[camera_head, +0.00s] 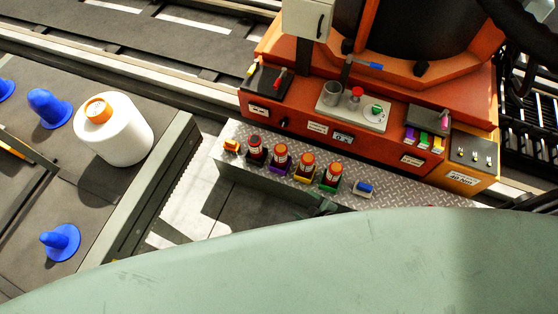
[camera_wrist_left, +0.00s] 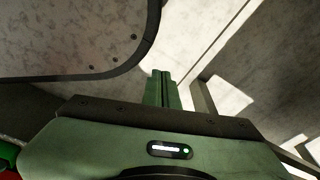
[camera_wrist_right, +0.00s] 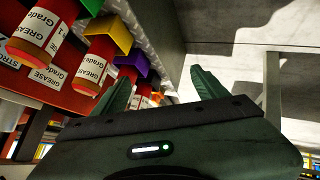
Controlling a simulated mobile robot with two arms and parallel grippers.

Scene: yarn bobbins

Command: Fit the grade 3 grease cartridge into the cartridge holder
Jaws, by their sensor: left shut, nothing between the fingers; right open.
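Several red grease cartridges with orange caps and white labels, such as the one in the purple clip (camera_head: 279,157), stand in a row on a diamond-plate ledge (camera_head: 230,160). Their grade numbers are not legible. Two show large in the right wrist view, one at the upper left (camera_wrist_right: 40,38) and one beside the yellow block (camera_wrist_right: 92,68). A grey upright cup (camera_head: 331,93) on the orange machine may be the cartridge holder; I cannot tell. My right gripper (camera_head: 323,207) is open and empty just in front of the ledge, fingers apart (camera_wrist_right: 163,88). My left gripper (camera_wrist_left: 161,88) is shut and empty, away from the cartridges.
The orange machine (camera_head: 285,105) rises behind the ledge, with a red button (camera_head: 356,92) beside the cup. A white yarn bobbin (camera_head: 125,135) and blue pegs (camera_head: 50,108) stand on the grey surface at left. My pale green body covers the lower foreground.

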